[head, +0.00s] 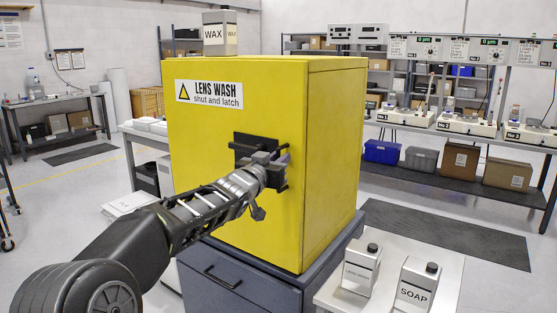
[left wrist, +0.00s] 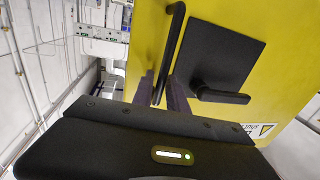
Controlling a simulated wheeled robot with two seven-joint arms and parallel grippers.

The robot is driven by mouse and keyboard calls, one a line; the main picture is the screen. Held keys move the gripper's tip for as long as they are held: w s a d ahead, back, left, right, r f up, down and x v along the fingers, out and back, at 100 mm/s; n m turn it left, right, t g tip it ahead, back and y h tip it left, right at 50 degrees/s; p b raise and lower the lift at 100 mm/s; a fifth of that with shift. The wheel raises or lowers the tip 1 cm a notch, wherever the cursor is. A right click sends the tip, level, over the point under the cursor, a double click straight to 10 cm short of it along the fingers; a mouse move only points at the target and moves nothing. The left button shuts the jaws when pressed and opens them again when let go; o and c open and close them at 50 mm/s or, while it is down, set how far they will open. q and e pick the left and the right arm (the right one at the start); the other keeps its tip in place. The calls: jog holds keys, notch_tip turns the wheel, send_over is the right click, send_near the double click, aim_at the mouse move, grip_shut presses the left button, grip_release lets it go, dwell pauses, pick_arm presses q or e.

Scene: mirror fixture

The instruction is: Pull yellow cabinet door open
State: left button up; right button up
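The yellow cabinet (head: 335,160) stands on a dark blue drawer base. Its front door (head: 215,120) bears a "LENS WASH shut and latch" label and looks closed. In the left wrist view, a black bar handle (left wrist: 172,45) stands beside a black plate (left wrist: 220,50) with a lever latch (left wrist: 222,96). My left gripper (head: 281,160) is at the door front by the handle, hiding part of it. In the left wrist view its fingers (left wrist: 161,92) lie on either side of the bar's end; whether they press on it is unclear. My right gripper is not in view.
A WAX container (head: 218,34) stands on top of the cabinet. A white side table (head: 330,291) at right holds a SOAP container (head: 415,287) and another bottle (head: 361,270). A workbench (head: 480,135) stands behind at right. Open floor lies at the left.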

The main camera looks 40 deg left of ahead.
pick_arm(q)
grip_shut()
dwell(1.0)
